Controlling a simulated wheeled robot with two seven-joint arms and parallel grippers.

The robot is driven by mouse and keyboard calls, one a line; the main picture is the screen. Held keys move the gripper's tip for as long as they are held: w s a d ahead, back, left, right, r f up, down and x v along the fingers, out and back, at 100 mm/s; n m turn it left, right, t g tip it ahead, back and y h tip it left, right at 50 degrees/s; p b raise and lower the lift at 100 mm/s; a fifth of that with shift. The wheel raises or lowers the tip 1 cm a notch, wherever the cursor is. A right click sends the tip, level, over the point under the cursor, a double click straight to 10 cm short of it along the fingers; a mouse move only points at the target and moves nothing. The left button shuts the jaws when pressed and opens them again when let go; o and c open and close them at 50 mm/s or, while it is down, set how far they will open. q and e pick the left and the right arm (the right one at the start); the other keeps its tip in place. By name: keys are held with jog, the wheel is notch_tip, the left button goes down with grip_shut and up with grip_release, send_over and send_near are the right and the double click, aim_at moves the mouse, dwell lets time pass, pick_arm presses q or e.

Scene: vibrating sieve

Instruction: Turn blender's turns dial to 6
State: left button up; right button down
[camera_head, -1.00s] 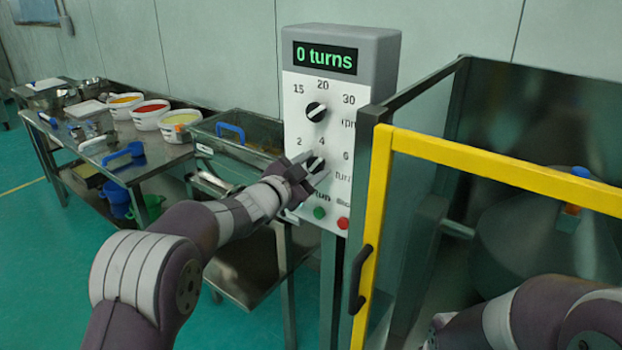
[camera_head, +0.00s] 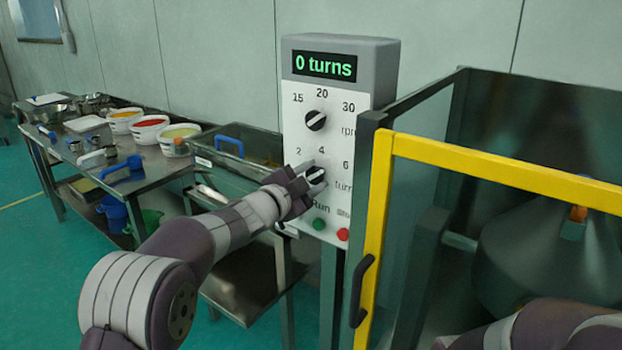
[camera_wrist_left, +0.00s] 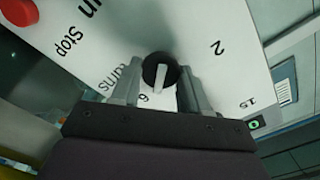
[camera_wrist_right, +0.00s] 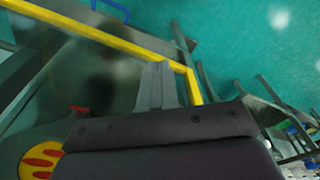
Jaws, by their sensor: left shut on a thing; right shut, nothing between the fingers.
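The turns dial (camera_head: 316,174) is a black knob with a white pointer on the white blender control panel (camera_head: 299,224). Its labels are 2, 4 and 6, and the pointer leans right, roughly toward 6. The display (camera_head: 325,66) reads "0 turns". My left gripper (camera_head: 308,176) is shut on the dial. In the left wrist view its fingers (camera_wrist_left: 158,90) stand on either side of the dial (camera_wrist_left: 160,68); the label 4 is hidden there. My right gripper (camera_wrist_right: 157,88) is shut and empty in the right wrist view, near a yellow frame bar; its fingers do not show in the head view.
The rpm dial (camera_head: 315,121) sits above; the green Run button (camera_head: 319,224) and red Stop button (camera_head: 343,234) sit close below. A yellow-framed guard (camera_head: 480,158) encloses a grey drum (camera_head: 535,255) at right. A steel table (camera_head: 150,180) with tubs stands at left.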

pick_arm(q)
jog(key=o, duration=1)
jog(key=shift+s+a+f, duration=0.1)
jog(key=shift+s+a, duration=0.1)
jog(key=shift+s, duration=0.1)
jog(key=b+v, duration=0.1)
jog(key=v, duration=1.1)
